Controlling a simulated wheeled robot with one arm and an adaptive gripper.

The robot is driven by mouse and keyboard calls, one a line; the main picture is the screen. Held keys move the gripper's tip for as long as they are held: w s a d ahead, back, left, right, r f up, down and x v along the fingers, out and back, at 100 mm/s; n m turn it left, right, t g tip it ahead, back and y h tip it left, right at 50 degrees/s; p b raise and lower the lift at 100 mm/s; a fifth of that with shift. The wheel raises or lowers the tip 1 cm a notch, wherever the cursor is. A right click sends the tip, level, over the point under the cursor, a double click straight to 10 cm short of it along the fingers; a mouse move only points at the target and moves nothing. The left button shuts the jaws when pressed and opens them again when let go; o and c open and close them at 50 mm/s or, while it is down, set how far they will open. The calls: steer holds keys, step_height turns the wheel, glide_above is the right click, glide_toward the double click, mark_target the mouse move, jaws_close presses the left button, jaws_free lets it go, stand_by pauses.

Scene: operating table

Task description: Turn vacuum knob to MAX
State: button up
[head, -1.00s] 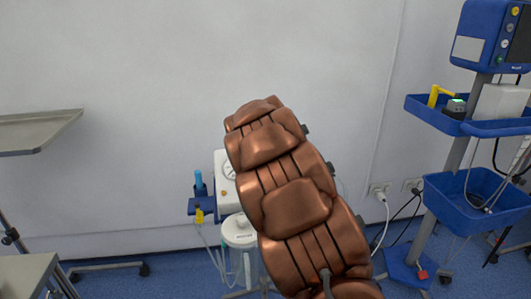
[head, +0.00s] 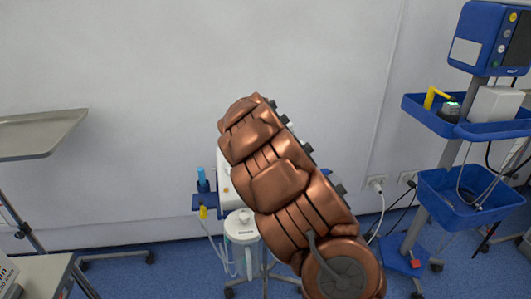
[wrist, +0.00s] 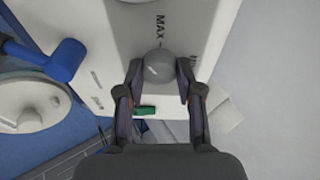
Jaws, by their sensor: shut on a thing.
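The vacuum knob (wrist: 160,68) is a round grey knob on the front of the white suction unit (wrist: 110,50) in the wrist view. The word MAX with a small mark is printed above the knob; another label to its right is partly covered. My gripper (wrist: 159,72) has one finger on each side of the knob and is shut on it. The knob's own pointer cannot be made out. In the head view my copper-coloured arm hides the gripper, the knob and most of the suction unit (head: 226,186).
A clear canister with a white lid (head: 241,230) hangs below the unit, beside a blue holder (head: 205,201). A blue equipment trolley (head: 460,190) stands at right, with cables near wall sockets. A metal tray table (head: 40,135) is at left. Floor shows between them.

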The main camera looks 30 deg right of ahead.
steer(key=m+p, duration=0.1)
steer(key=m, duration=0.3)
steer(key=shift+d+g+y, duration=0.1)
steer(key=shift+g+y, duration=0.3)
steer(key=shift+s+m+y+p, duration=0.1)
steer(key=shift+m+y+p, duration=0.35)
steer(key=shift+m, duration=0.95)
steer(key=shift+f, duration=0.1)
steer(key=o, duration=1.2)
steer(key=shift+c, duration=0.2)
steer(key=shift+r, duration=0.2)
steer(key=v, duration=1.1)
steer(key=shift+a+r, duration=0.3)
steer(key=shift+r, duration=0.05)
